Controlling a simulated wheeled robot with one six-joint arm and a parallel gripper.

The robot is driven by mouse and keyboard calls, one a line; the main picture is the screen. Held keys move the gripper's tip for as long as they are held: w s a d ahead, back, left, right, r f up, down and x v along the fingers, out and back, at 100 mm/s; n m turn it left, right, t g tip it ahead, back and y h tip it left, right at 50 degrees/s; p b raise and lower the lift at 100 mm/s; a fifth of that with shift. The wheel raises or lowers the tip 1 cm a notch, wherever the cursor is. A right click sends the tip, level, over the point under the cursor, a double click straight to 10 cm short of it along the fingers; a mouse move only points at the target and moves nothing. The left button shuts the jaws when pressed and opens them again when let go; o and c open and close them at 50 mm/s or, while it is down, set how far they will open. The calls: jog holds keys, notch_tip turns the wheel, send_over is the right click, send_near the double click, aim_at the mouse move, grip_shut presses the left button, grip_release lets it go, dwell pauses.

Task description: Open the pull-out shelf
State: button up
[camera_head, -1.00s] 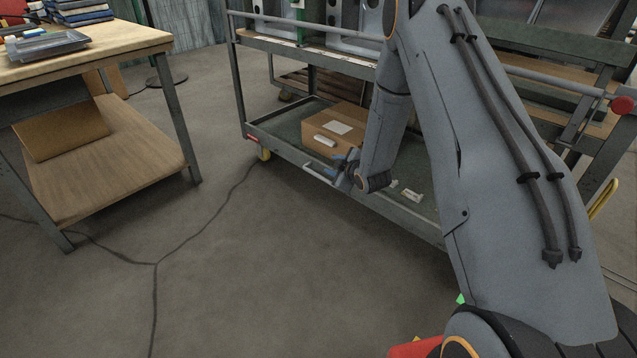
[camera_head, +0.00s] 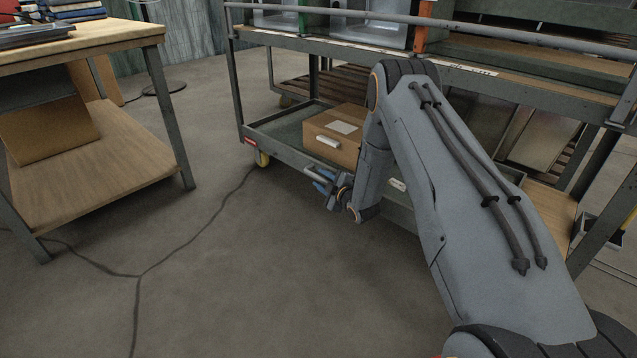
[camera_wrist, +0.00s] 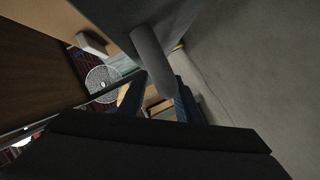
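The pull-out shelf (camera_head: 262,138) is the low grey tray of the metal rack, with a raised rim. It carries a cardboard box. My gripper (camera_head: 320,182) is low at the shelf's front side, near the middle of the picture. In the wrist view its two blue fingers (camera_wrist: 158,102) stand apart with a gap between them. A grey round bar (camera_wrist: 152,58), which looks like the shelf's handle, reaches down toward that gap. I see no finger clearly pressed on it.
The cardboard box (camera_head: 338,135) has a white label. The rack's upper shelf and rail (camera_head: 440,30) stand above my arm. A wooden workbench (camera_head: 100,165) is at the left. The floor (camera_head: 230,270) in front of the shelf is clear apart from a dark crack.

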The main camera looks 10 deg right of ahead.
jog(key=shift+x, duration=0.9)
jog(key=shift+a, duration=0.1)
jog(key=shift+s, duration=0.1)
grip_shut()
jog(key=shift+s, duration=0.1)
